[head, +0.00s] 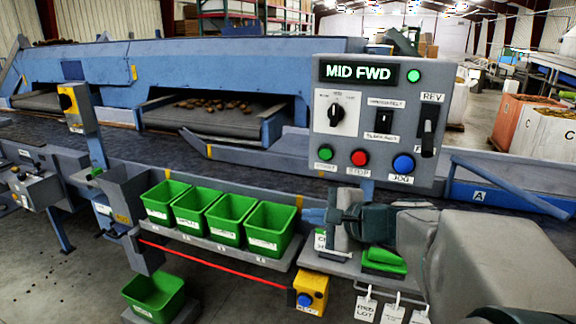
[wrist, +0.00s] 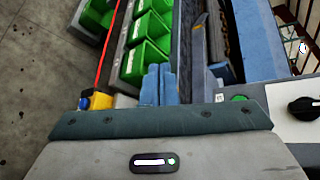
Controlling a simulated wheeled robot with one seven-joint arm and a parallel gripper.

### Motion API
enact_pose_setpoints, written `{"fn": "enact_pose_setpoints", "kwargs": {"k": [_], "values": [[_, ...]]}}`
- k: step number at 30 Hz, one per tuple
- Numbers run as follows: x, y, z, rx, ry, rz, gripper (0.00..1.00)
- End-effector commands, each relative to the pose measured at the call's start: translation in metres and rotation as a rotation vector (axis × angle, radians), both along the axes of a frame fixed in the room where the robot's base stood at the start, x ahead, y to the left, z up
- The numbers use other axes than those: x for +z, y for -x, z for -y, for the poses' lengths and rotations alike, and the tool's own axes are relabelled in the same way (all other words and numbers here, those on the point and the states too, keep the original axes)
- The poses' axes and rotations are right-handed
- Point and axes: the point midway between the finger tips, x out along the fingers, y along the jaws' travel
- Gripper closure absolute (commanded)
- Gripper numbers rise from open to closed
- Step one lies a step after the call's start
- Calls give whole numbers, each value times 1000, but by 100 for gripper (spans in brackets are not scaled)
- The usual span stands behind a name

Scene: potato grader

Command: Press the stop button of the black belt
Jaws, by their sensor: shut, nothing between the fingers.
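The grey control panel (head: 375,125) stands right of centre in the head view. Its display reads MID FWD beside a lit green lamp. Along its lower edge are a green START button (head: 325,153), the red STOP button (head: 360,158) and a blue JOG button (head: 403,163). The black belt (head: 270,178) runs behind the panel. My gripper (head: 316,216) is shut and empty, below and slightly left of the buttons, apart from them. In the wrist view its blue fingers (wrist: 158,85) are together, with a green button (wrist: 238,98) to their right; the red STOP button is not visible there.
Several green bins (head: 268,228) stand on a shelf left of my gripper. A yellow box (head: 312,292) with a blue button hangs below. The panel also carries a black knob (head: 337,113), a rocker switch (head: 384,122) and a lever (head: 429,135). Hanging tags (head: 392,310) are lower right.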

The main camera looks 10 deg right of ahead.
Motion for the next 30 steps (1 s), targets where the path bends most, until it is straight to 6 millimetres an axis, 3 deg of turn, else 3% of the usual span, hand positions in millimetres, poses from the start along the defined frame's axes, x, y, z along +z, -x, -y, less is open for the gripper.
{"fn": "enact_pose_setpoints", "kwargs": {"k": [3,10,24,30], "values": [[13,-20,43,-172,-165,75,100],[35,-34,96,-356,-347,178,100],[40,-36,105,-384,-376,196,100],[41,-48,113,-383,-376,194,100]]}}
